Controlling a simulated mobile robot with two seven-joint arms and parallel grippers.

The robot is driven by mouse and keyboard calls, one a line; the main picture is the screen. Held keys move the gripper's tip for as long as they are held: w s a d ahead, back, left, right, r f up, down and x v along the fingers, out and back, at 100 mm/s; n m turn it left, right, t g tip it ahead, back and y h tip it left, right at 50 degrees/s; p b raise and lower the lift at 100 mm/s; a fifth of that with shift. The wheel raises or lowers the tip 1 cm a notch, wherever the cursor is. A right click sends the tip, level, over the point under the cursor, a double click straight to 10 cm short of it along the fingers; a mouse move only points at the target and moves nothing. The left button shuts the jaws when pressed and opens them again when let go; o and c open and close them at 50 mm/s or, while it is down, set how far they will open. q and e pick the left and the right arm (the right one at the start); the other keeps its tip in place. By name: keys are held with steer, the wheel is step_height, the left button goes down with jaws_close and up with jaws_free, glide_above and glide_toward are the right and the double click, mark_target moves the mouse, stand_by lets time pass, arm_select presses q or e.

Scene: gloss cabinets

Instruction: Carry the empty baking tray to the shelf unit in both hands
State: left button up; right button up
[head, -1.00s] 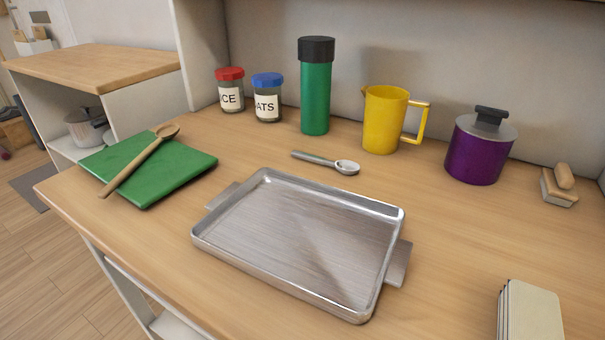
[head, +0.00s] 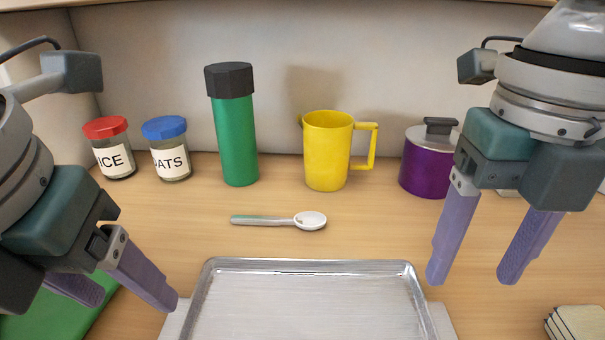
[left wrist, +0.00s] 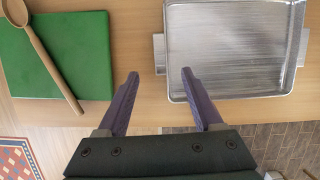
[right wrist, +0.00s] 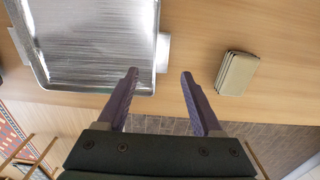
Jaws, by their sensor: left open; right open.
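The empty metal baking tray (head: 310,300) lies flat on the wooden counter, its near part cut off in the head view. It has a flat handle tab at each side; the left tab (left wrist: 159,54) shows in the left wrist view and the right tab (right wrist: 163,52) in the right wrist view. My left gripper (head: 138,298) is open and empty, beside the left end of the tray. My right gripper (head: 470,278) is open and empty, above the counter near the tray's right end. Neither gripper touches the tray as far as I can see. The shelf unit cannot be made out now.
A green board (left wrist: 62,62) with a wooden spoon (left wrist: 52,62) lies left of the tray. Behind the tray are a metal-bowled spoon (head: 309,220), two jars (head: 170,160), a green bottle (head: 237,140), a yellow jug (head: 326,150) and a purple pot (head: 424,178). A cream stack (right wrist: 238,74) lies right.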

mark_target(173, 328)
arm_select(q)
steer(key=shift+s+d, duration=0.1)
arm_select(e)
steer(key=shift+s+d, duration=0.1)
steer(key=shift+d, duration=0.2)
arm_select(q)
steer(key=x, duration=1)
arm_select(e)
step_height(173, 328, down, 10)
steer(key=shift+a+r, duration=0.1)
arm_select(q)
jaws_close()
arm_select(e)
jaws_close()
arm_select(q)
steer(key=shift+r, duration=0.1)
